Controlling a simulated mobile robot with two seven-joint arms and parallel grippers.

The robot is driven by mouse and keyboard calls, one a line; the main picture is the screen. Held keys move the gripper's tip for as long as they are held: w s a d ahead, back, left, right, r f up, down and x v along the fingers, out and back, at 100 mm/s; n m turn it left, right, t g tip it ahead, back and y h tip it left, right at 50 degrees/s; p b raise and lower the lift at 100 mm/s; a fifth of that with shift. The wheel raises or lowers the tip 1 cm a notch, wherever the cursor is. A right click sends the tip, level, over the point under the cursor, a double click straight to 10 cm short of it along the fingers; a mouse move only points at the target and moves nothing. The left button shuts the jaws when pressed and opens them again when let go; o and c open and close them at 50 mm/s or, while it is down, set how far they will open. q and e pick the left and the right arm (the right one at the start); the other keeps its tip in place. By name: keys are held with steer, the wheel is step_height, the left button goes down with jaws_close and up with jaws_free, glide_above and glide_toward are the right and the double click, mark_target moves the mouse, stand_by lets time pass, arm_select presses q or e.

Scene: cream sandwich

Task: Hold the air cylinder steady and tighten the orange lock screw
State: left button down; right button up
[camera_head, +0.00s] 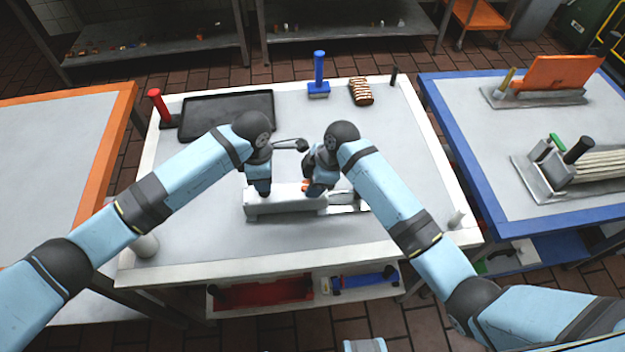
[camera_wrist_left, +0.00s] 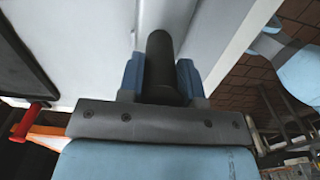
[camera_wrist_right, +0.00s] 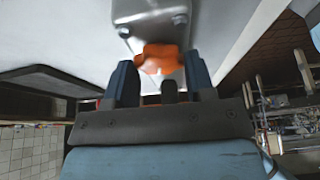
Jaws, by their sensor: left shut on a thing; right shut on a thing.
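The air cylinder unit (camera_head: 282,205) is a long pale metal body lying across the middle of the white-edged table. The orange lock screw (camera_wrist_right: 158,60) shows in the right wrist view beside a metal block with bolts; only a sliver shows in the head view (camera_head: 305,186). My right gripper (camera_wrist_right: 160,85) is shut on the lock screw, one finger on each side. My left gripper (camera_wrist_left: 162,78) is shut on a black, round-ended cylindrical part (camera_wrist_left: 160,55) over the pale body. Both gripping spots are largely hidden by my arms in the head view.
A dark tray (camera_head: 215,108), red-handled tool (camera_head: 158,105), blue stand (camera_head: 319,80) and striped brown loaf (camera_head: 361,91) stand toward the back. A grey dark-ended piece (camera_head: 292,145) lies between my wrists. Side tables flank this one. The front tabletop is mostly clear.

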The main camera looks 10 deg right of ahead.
steer(key=shift+m, duration=0.3)
steer(key=m+t, duration=0.1)
steer(key=m, duration=0.1)
steer(key=shift+s+m, duration=0.1)
steer(key=shift+m, duration=0.2)
steer(key=m+t, duration=0.1)
steer(key=m, duration=0.1)
steer(key=m+t, duration=0.1)
steer(key=m, duration=0.1)
steer(key=shift+s+a+m+h, duration=0.1)
steer(key=shift+m+h, duration=0.2)
steer(key=shift+h, duration=0.1)
steer(key=m+h, duration=0.1)
steer(key=m, duration=0.3)
steer(key=shift+s+a+t, duration=0.1)
steer(key=shift+t, duration=0.3)
steer(key=shift+m+h, duration=0.8)
steer(key=shift+m, duration=0.8)
steer(key=shift+t, duration=0.3)
steer(key=o, duration=0.9)
